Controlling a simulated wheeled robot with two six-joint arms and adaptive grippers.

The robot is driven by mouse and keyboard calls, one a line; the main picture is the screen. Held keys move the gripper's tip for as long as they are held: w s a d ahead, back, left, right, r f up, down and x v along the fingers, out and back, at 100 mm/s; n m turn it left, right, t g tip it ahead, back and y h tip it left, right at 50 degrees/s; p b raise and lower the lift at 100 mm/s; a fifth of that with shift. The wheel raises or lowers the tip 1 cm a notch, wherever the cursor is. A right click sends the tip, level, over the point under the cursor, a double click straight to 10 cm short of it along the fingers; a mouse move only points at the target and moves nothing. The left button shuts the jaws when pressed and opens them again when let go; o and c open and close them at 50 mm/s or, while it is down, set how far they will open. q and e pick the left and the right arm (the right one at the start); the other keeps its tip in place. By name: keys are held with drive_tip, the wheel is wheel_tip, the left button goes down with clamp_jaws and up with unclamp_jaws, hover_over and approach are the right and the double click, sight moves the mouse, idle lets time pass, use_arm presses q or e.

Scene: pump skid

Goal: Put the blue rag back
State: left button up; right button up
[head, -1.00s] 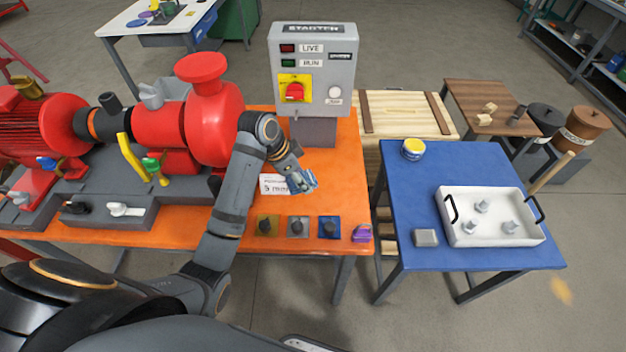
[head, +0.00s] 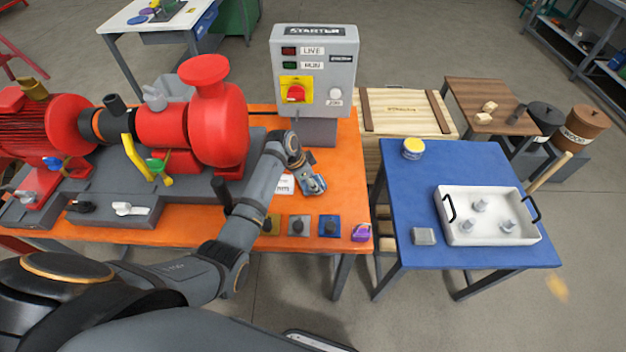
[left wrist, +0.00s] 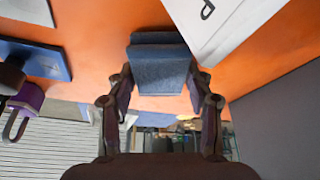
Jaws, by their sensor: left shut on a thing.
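My left gripper (head: 314,186) is over the orange bench, between the starter box and the row of coloured plates. In the left wrist view its fingers (left wrist: 160,103) are shut on the blue rag (left wrist: 160,68), a folded dark blue block held between the fingertips. In the head view the rag is mostly hidden by the gripper, and only a small bluish patch shows. The orange bench top (left wrist: 95,15) lies beyond the rag. I cannot tell how far the rag is above it. My right gripper is not in view.
The grey starter box (head: 313,70) stands behind the gripper. A white card (head: 284,184) lies beside it. Yellow, grey and blue plates (head: 329,226) and a purple padlock (head: 360,233) line the front edge. The blue table (head: 400,190) at right carries a white tray (head: 455,236).

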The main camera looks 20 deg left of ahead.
use_arm(q)
drive_tip(key=shift+f, duration=0.15)
drive_tip(key=o, duration=1.1)
drive_tip(key=shift+o, duration=0.2)
drive_tip(key=shift+r, duration=0.25)
drive_tip(key=b+v, duration=0.1)
drive_tip(key=v, duration=1)
drive_tip(key=shift+r, duration=0.4)
drive_tip(key=shift+s+f, duration=0.1)
drive_tip(key=shift+s, duration=0.1)
